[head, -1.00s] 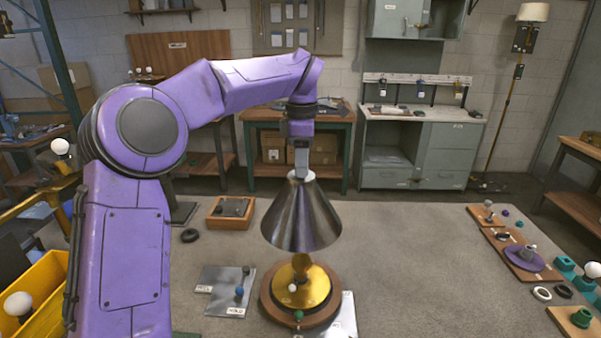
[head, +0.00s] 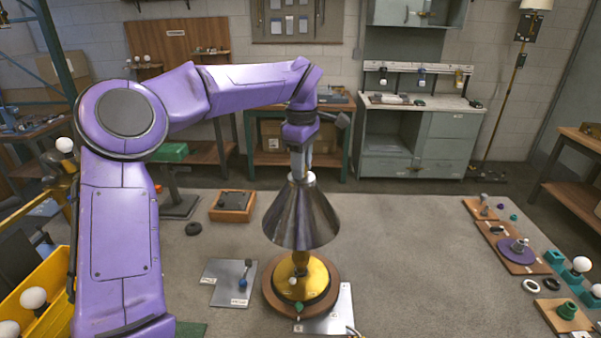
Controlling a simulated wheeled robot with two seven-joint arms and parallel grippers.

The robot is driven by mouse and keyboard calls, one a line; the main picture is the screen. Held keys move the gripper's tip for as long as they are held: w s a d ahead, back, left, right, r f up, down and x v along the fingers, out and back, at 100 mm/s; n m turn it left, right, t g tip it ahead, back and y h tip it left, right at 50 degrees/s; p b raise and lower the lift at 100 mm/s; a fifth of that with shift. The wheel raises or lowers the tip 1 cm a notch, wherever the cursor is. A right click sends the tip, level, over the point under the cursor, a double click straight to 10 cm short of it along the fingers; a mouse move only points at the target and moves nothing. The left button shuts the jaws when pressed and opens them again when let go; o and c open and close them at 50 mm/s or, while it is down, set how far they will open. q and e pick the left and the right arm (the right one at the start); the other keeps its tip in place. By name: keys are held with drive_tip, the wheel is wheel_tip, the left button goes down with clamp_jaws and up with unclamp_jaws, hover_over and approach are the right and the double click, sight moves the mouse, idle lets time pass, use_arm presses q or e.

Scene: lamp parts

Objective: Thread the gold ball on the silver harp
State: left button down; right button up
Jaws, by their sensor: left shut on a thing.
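The lamp stands upright on the table, with a round wooden base (head: 329,300), a gold body (head: 314,281) and a dark silver cone shade (head: 300,222). My left gripper (head: 299,176) points down at the top of the shade, its fingers shut right at the shade's top opening. The gold ball is not clearly visible; the fingers hide what they hold there. The silver harp is hidden inside the shade and behind the fingers. My right gripper is not in view.
A metal plate (head: 222,292) lies left of the lamp, and another (head: 335,318) at its front right. Boards with small parts (head: 512,255) line the right edge. The table between is clear.

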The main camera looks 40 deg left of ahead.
use_arm(q)
drive_tip(key=shift+s+f+m, duration=0.1)
drive_tip(key=shift+f+m, duration=0.2)
drive_tip(key=shift+m, duration=0.3)
drive_tip(key=shift+d+m, duration=0.1)
drive_tip(key=shift+m, duration=1)
drive_tip(key=m, duration=0.3)
drive_tip(key=shift+m, duration=0.8)
drive_tip(key=m, duration=0.5)
drive_tip(key=shift+f+m, duration=0.1)
drive_tip(key=shift+m, duration=0.3)
drive_tip(key=c, duration=0.9)
unclamp_jaws()
drive_tip(key=shift+s, duration=0.1)
drive_tip(key=shift+c, duration=0.2)
